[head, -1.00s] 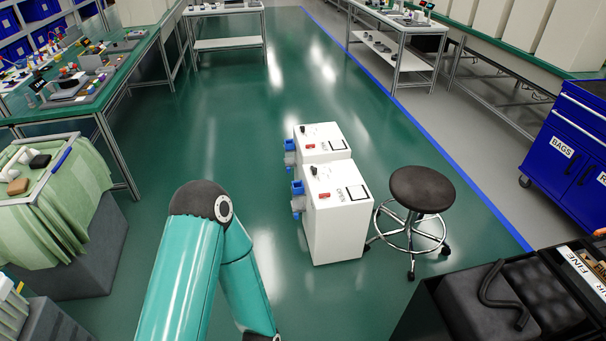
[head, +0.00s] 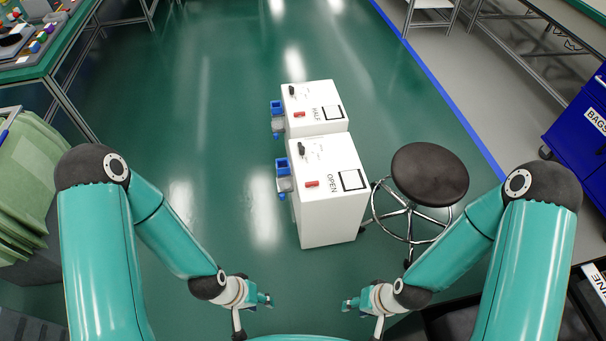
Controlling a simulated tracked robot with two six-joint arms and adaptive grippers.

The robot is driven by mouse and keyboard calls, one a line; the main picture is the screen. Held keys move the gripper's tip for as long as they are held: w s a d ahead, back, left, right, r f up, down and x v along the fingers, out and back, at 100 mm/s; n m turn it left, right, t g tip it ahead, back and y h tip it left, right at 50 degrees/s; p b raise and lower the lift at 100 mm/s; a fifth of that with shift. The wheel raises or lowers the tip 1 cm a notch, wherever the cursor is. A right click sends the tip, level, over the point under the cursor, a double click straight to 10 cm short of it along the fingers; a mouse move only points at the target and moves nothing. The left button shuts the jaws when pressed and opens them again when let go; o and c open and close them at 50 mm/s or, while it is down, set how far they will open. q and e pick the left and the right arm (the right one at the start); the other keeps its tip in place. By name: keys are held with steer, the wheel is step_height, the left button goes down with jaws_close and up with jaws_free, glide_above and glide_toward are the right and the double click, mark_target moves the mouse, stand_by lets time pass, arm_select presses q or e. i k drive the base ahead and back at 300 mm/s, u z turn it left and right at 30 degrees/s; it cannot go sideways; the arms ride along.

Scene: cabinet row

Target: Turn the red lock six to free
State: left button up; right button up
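Two white cabinets stand in line on the green floor in the head view. The nearer cabinet (head: 338,219) has a red part (head: 312,184), a black knob (head: 301,149) and the word OPEN on top. The farther cabinet (head: 312,96) has a red part (head: 299,114), a black knob (head: 292,91) and the word HALF. No number six is readable, so I cannot tell which red part is lock six. My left gripper (head: 266,300) and my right gripper (head: 350,304) are in front of the nearer cabinet, apart from it. Their finger opening is too small to judge.
A black round stool (head: 430,173) stands close at the right of the nearer cabinet. Blue parts (head: 283,166) stick out at the cabinets' left. The floor left of the cabinets is clear.

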mark_target(312, 184)
steer(key=z, duration=0.2)
steer(key=k, duration=0.75)
steer(key=u, duration=0.25)
steer(key=i, duration=1.9)
steer(key=u, duration=0.3)
